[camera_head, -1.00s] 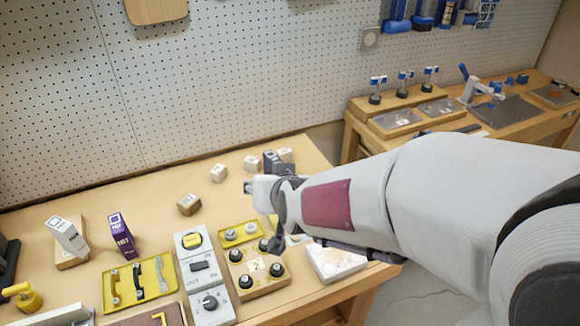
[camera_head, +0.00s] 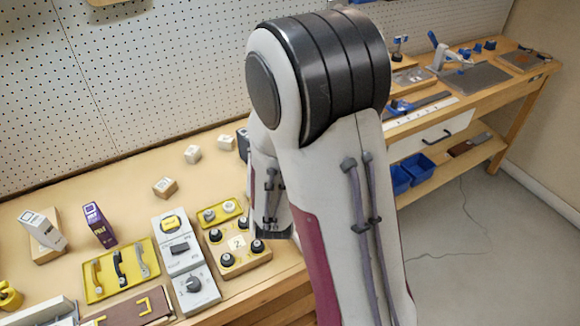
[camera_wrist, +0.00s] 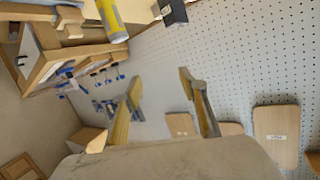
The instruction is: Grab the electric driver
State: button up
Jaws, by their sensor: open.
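I cannot pick out the electric driver for certain in either view. A yellow and grey cylinder (camera_wrist: 112,20) shows at the top of the wrist view, cut by the frame edge; I cannot tell what it is. My gripper (camera_wrist: 160,80) is open and empty in the wrist view, its two fingers well apart in front of the pegboard. In the head view the gripper is hidden behind my arm, which covers the middle of the picture and part of the bench.
The bench (camera_head: 120,175) holds a yellow tray of handles (camera_head: 98,287), a grey switch panel (camera_head: 181,265), a knob board (camera_head: 243,265), a purple box (camera_head: 98,226) and small wooden blocks. The pegboard (camera_head: 150,75) stands behind. A second bench (camera_head: 525,68) is at right.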

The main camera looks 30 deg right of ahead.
jog(key=shift+s+d+f+t+h, duration=0.2)
jog(key=shift+s+d+f+h, duration=0.15)
jog(key=shift+d+h, duration=0.3)
jog(key=shift+s+d+f+t+h, duration=0.2)
jog(key=shift+s+d+f+h, duration=0.15)
jog(key=shift+d+h, duration=0.3)
jog(key=shift+s+d+f+t+h, duration=0.3)
jog(key=shift+d+h, duration=0.2)
jog(key=shift+d, duration=0.2)
notch_tip(320, 180, down, 8)
jog(key=w+d, duration=0.1)
jog(key=w, duration=0.1)
jog(key=shift+d, duration=0.2)
dwell(0.3)
